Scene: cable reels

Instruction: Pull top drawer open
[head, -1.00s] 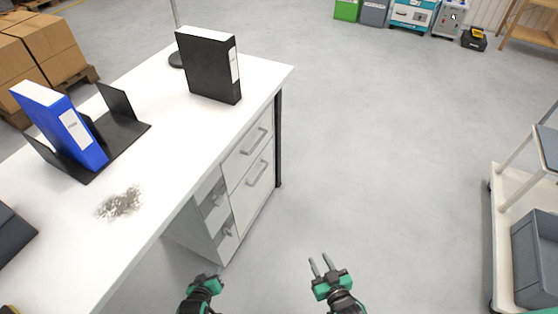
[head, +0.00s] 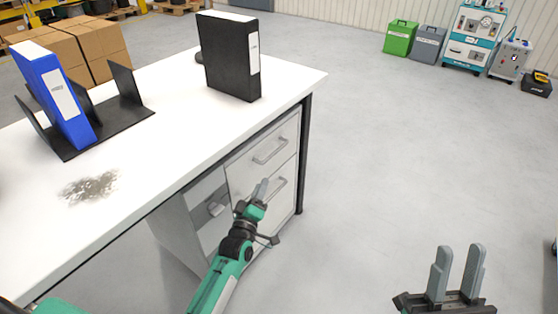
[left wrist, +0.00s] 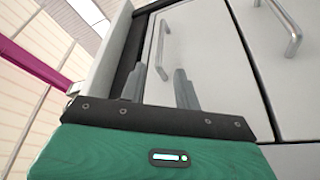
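The white top drawer (head: 258,158) is in the desk's right end, and its front looks shut. Its bar handle (head: 271,151) also shows in the left wrist view (left wrist: 163,45), nearest the desk edge. Below it is a second drawer with its own handle (head: 278,189), which shows at upper right in the left wrist view (left wrist: 292,35). My left gripper (head: 262,187) is in front of the drawers, below the top handle in the head view. In the left wrist view its fingers are apart, with the top handle seen between them; contact cannot be told. My right gripper (head: 458,265) is open and empty.
The white desk top (head: 170,120) overhangs the drawers. A black binder (head: 230,60) and a blue binder in a black rack (head: 125,118) stand on it. A black desk leg (head: 304,160) is right of the drawers. The floor to the right is clear.

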